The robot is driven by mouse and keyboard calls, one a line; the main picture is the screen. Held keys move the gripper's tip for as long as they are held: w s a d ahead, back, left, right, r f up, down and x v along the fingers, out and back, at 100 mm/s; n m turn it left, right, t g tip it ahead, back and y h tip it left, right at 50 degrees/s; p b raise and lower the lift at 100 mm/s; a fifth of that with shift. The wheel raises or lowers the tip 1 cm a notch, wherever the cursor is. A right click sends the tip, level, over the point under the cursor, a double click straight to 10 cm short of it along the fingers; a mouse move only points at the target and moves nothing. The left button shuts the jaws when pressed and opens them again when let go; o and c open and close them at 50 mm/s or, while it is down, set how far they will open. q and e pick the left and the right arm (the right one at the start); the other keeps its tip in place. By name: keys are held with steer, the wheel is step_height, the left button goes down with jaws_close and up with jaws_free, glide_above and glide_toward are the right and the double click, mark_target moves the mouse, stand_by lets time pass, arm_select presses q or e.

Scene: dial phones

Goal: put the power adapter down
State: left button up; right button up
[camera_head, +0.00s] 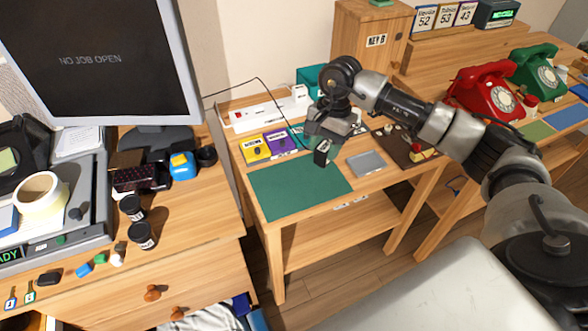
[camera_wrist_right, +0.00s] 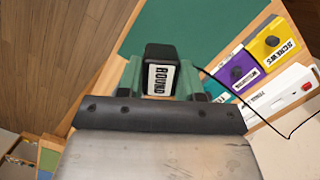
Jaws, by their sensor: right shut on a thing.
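The power adapter (camera_wrist_right: 160,70) is a small black block with a white label reading ROUND. It sits between the fingers of my right gripper (camera_wrist_right: 162,82) in the right wrist view, and the gripper is shut on it. In the head view my right gripper (camera_head: 322,148) holds the adapter (camera_head: 321,153) over the right part of the green mat (camera_head: 290,190). I cannot tell how far above the mat it hangs. A thin black cable (camera_head: 258,82) runs across the back of the bench. My left gripper does not show in either view.
A yellow box (camera_head: 255,151) and a purple box (camera_head: 280,142) stand behind the mat, with a white power strip (camera_head: 265,113) farther back. A grey tray (camera_head: 366,164) lies right of the mat. Red (camera_head: 486,92) and green (camera_head: 538,72) dial phones stand at the right. The mat's left and front are clear.

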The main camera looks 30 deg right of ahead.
steer(key=d+r+m+t+p, duration=0.1)
steer(key=d+r+m+p, duration=0.15)
steer(key=d+m, duration=0.4)
steer(key=w+a+f, duration=0.1)
steer(key=a+f, duration=0.1)
steer(key=a, duration=0.1)
steer(key=w+a+f+p, duration=0.1)
steer(key=a+f, duration=0.1)
steer(key=a, duration=0.2)
steer(key=w+a+f+p, duration=0.1)
steer(key=a+f, duration=0.1)
steer(key=a, duration=0.1)
steer(key=shift+w+a+f, duration=0.2)
steer(key=shift+a+f, duration=0.1)
steer(key=shift+a, duration=0.05)
step_height(320, 180, down, 3)
steer(key=shift+f+p, duration=0.15)
steer(key=shift+p, duration=0.3)
steer(key=shift+f+n, duration=0.25)
steer(key=shift+f, duration=0.05)
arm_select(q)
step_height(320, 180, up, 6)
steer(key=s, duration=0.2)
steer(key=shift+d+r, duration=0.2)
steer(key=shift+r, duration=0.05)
